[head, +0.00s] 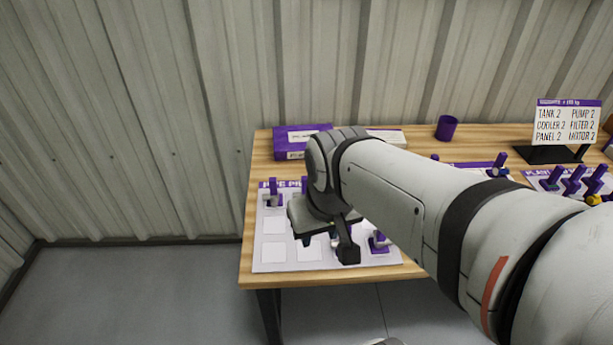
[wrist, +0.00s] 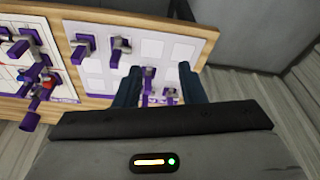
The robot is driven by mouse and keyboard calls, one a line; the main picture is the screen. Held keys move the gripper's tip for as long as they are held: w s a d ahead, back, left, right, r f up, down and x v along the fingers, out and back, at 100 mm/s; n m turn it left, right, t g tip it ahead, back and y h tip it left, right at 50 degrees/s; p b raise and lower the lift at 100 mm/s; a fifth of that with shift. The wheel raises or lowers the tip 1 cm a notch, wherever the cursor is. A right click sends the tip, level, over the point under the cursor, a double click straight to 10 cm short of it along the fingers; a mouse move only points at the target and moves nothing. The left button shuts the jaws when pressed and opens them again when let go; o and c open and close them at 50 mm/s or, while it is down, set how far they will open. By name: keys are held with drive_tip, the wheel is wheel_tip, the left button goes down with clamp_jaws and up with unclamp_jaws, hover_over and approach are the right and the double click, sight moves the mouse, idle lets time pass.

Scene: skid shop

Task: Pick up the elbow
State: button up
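A white mat (head: 272,252) with square cells lies on the wooden table and holds several small pieces with purple upright tabs and grey metal parts. I cannot tell which one is the elbow. One piece (head: 272,197) is at the mat's back left and another (head: 380,241) at its right. My gripper (head: 327,246) is above the mat, fingers pointing down, hiding its middle. In the wrist view my gripper (wrist: 159,84) is open; one piece (wrist: 148,76) shows between the fingers and another (wrist: 170,95) just below it. Neither finger visibly grips anything.
A purple box (head: 295,146) and a purple cup (head: 446,128) stand at the table's back. A sign (head: 567,124) stands at the right, near a second mat (head: 540,177) with more purple pieces. A corrugated wall (head: 230,70) is close behind the table.

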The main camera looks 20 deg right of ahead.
drive_tip(key=shift+o, duration=1)
drive_tip(key=shift+w+a, duration=0.15)
drive_tip(key=w+d+f+m+g, duration=0.1)
drive_tip(key=w+d+f, duration=0.3)
drive_tip(key=w+d+f+m+g+b, duration=0.1)
drive_tip(key=w+d+f, duration=0.3)
drive_tip(key=f, duration=0.1)
drive_tip(key=w+d+f+m, duration=0.1)
drive_tip(key=w+d+f, duration=0.3)
drive_tip(key=shift+w+d+f+g, duration=0.2)
drive_tip(key=shift+d+g, duration=0.2)
wheel_tip(320, 180, down, 8)
drive_tip(key=shift+a+r, duration=0.1)
drive_tip(key=shift+r, duration=0.05)
drive_tip(key=shift+c, duration=0.2)
clamp_jaws()
